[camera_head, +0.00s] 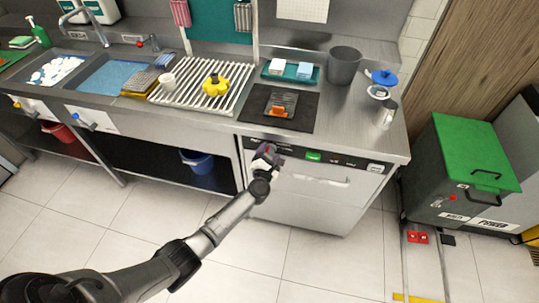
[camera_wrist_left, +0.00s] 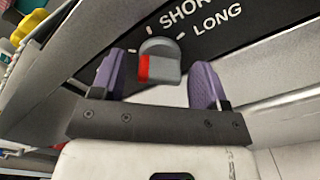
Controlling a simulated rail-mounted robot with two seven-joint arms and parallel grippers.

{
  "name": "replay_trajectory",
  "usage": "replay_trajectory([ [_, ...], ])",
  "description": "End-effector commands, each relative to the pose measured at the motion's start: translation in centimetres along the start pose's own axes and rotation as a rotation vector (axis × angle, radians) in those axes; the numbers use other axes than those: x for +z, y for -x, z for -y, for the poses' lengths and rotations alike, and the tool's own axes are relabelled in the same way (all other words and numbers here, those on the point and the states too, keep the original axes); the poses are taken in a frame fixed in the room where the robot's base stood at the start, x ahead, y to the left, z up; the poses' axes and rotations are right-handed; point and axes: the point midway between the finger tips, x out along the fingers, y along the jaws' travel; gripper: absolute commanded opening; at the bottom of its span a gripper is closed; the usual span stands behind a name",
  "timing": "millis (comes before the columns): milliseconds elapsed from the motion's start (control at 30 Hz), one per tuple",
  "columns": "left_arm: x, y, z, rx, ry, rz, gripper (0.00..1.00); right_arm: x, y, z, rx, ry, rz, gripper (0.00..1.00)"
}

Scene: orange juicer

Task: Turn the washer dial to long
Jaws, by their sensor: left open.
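The washer (camera_head: 310,192) is a steel front-panel machine under the counter, with a black control strip along its top edge. In the left wrist view, the dial (camera_wrist_left: 168,66) is a grey knob with a red mark on its left side. The words SHORT (camera_wrist_left: 183,14) and LONG (camera_wrist_left: 217,22) are printed on the black strip above and to the right of it. My left gripper (camera_head: 268,152) is at the left end of the strip. Its two purple fingers are open, one on each side of the dial, with visible gaps. In the head view the gripper hides the dial.
The washer has a handle (camera_head: 322,181) below the strip and a green-lit display (camera_head: 313,156). Above are a black mat (camera_head: 256,112), a dish rack (camera_head: 165,96) and a yellow object (camera_head: 215,85). A green-lidded bin (camera_head: 462,152) stands at the right. The floor in front is clear.

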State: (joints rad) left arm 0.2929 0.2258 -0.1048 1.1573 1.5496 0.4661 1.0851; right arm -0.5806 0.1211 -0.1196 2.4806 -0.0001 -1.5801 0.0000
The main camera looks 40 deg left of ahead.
Motion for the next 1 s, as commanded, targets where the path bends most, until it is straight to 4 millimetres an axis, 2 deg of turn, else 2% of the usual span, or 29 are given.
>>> replay_trajectory([
  [400,0.00,-0.45,0.00,-0.001,0.000,0.000,0.68,-0.01,-0.14,0.18,-0.005,-0.005,-0.001,0.00],
  [900,0.00,-0.43,0.00,0.000,0.000,0.000,0.20,0.05,-0.16,-0.07,0.002,0.003,0.001,0.00],
  [1000,0.01,-0.43,-0.01,0.000,-0.002,0.000,0.19,0.05,-0.14,-0.12,0.003,0.005,0.001,0.00],
])
